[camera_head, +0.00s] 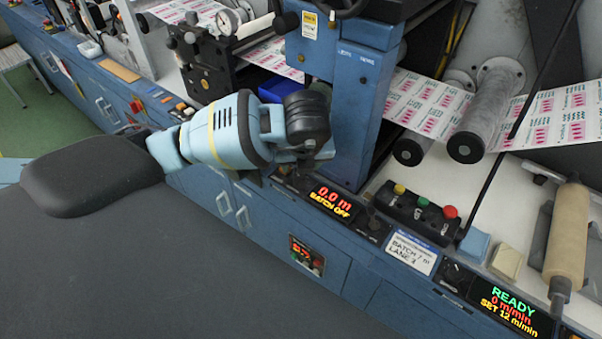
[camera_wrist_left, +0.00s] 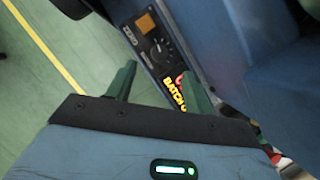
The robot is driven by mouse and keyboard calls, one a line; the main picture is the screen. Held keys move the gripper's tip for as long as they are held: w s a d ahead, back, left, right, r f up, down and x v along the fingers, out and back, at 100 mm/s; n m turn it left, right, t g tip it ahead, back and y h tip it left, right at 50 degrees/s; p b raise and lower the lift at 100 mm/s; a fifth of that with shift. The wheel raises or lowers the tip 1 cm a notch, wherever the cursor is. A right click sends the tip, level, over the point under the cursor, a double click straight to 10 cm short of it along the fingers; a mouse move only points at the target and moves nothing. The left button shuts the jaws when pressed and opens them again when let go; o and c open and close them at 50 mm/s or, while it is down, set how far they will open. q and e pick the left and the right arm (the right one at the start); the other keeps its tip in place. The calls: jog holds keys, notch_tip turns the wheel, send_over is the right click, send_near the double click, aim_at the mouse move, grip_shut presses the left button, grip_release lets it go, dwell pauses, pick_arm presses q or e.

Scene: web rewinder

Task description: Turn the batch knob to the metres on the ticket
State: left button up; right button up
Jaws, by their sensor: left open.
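The batch display (camera_head: 332,200) reads 0.0 m and BATCH OFF on the blue machine front; part of it also shows in the left wrist view (camera_wrist_left: 177,93). A dark panel with a round dial-like knob (camera_wrist_left: 161,46) sits beside that display in the left wrist view. In the head view my left wrist covers this area. A white card (camera_head: 410,252) right of the display reads BATCH, m and LANE; its figures are too small to read surely. My left gripper (camera_wrist_left: 158,70) is open and empty, its fingertips spread in front of the panel. My right gripper is not in view.
A button box (camera_head: 417,213) with yellow, green and red buttons stands right of the display. A second display (camera_head: 508,304) reads READY, 0 m/min and SET 12 m/min. A blue upright housing (camera_head: 352,100) rises close behind my left wrist. Printed web (camera_head: 430,105) runs over rollers behind.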

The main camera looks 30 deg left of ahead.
aim_at(300, 177)
pick_arm(q)
jog(key=shift+b+x, duration=0.3)
jog(key=shift+x, duration=3.6)
jog(key=shift+d, duration=0.1)
jog(key=c, duration=1)
